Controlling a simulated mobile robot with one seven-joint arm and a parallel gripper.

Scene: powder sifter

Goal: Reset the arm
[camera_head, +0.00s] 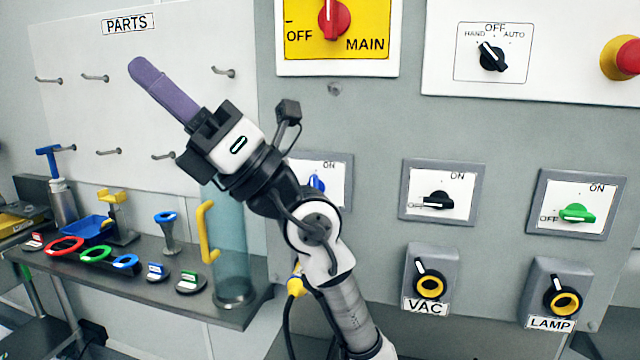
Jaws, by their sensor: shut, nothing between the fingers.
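My gripper (138,72) is at the upper left of the head view, at the end of my raised arm. Its purple fingers are together, with nothing between them. They point up and to the left, in front of the white PARTS board (75,120), apart from any object as far as I can see. The arm rises from the bottom of the view and partly hides a switch with a blue knob (317,183).
A shelf (215,312) below the board holds a clear cylinder with a yellow handle (207,232), colored rings and small tools. Metal hooks line the board. On the right, the grey panel (375,130) carries a red MAIN knob (334,18), VAC knob (430,285) and LAMP knob (562,301).

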